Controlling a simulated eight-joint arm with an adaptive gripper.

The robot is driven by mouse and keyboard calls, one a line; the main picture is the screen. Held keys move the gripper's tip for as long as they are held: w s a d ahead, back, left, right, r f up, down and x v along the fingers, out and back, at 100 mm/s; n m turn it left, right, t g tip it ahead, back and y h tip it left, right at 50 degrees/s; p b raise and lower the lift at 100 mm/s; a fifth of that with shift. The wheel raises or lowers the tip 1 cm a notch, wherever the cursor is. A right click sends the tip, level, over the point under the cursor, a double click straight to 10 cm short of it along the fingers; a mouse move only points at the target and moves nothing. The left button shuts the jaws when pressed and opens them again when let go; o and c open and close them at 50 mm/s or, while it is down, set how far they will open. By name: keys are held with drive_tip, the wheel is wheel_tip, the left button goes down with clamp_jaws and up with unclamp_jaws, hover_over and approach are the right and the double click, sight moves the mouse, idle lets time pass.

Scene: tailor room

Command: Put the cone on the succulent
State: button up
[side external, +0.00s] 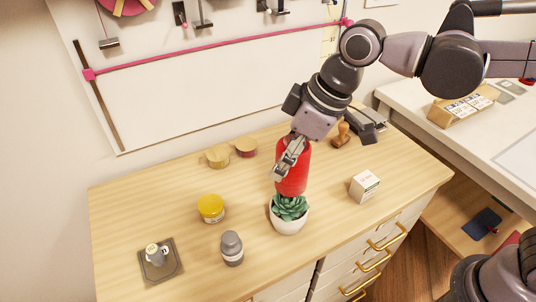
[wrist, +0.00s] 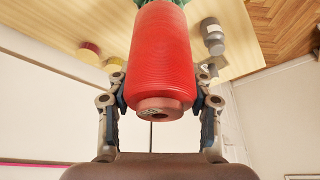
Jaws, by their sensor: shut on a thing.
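The cone is a red spool of thread (side external: 293,172), held upright in the side view and seen large in the middle of the wrist view (wrist: 160,60). My gripper (side external: 289,160) is shut on it, with one finger on each side in the wrist view (wrist: 160,100). The succulent (side external: 290,207) is a green plant in a white pot (side external: 289,222) near the front of the wooden table. The cone is directly above the succulent in the side view, its lower end at the leaves. I cannot tell whether they touch. In the wrist view only a sliver of green leaves (wrist: 140,3) shows behind the cone.
A yellow jar (side external: 211,208), a grey bottle (side external: 232,248) and a dark square coaster (side external: 160,261) with a small item stand left of the pot. A white box (side external: 365,186) stands to the right. Yellowish tubs (side external: 218,157), a wooden stamp (side external: 342,134) and a stapler (side external: 368,124) are behind.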

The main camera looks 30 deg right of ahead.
drive_tip(key=shift+f, duration=1.1)
drive_tip(key=shift+f, duration=0.1)
drive_tip(key=o, duration=1.2)
drive_tip(key=shift+o, duration=0.2)
drive_tip(key=v, duration=1.2)
drive_tip(key=s+d+f+m+t+h, duration=0.1)
drive_tip(key=d+f+m+t, duration=0.1)
drive_tip(key=d+f+m, duration=0.2)
drive_tip(key=s+d+f+m+t+h, duration=0.1)
drive_tip(key=d+f+m, duration=0.4)
drive_tip(key=d+f, duration=0.5)
drive_tip(key=d+t+h, duration=0.1)
drive_tip(key=d, duration=0.7)
drive_tip(key=shift+s, duration=0.35)
drive_tip(key=shift+a, duration=0.1)
